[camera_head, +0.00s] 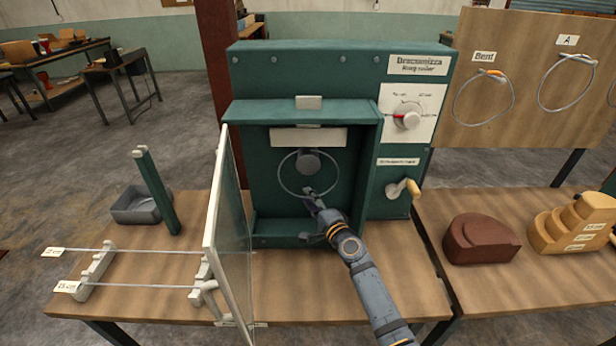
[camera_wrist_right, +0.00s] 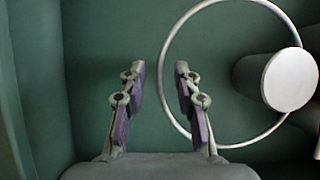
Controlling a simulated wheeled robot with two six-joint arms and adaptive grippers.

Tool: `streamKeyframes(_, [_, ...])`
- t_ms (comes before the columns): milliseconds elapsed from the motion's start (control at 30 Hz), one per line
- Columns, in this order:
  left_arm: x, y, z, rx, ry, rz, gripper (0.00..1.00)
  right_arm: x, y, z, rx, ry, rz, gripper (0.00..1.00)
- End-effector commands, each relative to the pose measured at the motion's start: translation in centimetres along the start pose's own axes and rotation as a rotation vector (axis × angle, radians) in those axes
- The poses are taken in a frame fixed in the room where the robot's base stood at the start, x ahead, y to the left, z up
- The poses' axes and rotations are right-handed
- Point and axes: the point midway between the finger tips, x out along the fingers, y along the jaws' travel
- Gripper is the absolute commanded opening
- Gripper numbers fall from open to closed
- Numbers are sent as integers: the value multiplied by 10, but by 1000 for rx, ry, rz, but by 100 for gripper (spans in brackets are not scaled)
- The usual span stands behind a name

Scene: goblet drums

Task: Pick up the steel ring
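The steel ring (camera_head: 281,179) is a thin grey hoop inside the open green machine, around a round grey peg (camera_head: 308,162); it also shows in the right wrist view (camera_wrist_right: 163,60). My right gripper (camera_head: 311,196) is in the opening at the ring's lower part. In the right wrist view its two fingers (camera_wrist_right: 157,85) are apart with nothing gripped. The ring's left edge shows between the fingertips in the picture and passes behind the right finger; I cannot tell the depth gap. My left gripper is not in view.
The glass door (camera_head: 231,230) stands open at the left of the opening. The machine (camera_head: 400,65) has a dial (camera_head: 407,116) and a crank (camera_head: 404,188). More rings (camera_head: 484,124) hang on a wooden board (camera_head: 520,30) at right. A rod rack (camera_head: 97,273) stands at left.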

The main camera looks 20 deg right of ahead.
Motion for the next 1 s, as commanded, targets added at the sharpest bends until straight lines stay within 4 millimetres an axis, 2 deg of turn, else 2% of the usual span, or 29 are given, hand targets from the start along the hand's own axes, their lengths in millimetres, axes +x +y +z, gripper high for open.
streamKeyframes(33, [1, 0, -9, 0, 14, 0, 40, 7, -1, 0, 1, 1, -2, 32])
streamKeyframes(100, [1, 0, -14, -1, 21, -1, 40, 13, -1, 0, 0, 1, -1, 32])
streamKeyframes(333, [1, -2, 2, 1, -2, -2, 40, 15, -1, 0, -1, 1, 0, 32])
streamKeyframes(600, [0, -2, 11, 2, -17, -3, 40, 14, -1, 0, -1, 1, 0, 0])
streamKeyframes(1000, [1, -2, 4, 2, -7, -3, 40, 14, 0, 0, -1, 1, 0, 0])
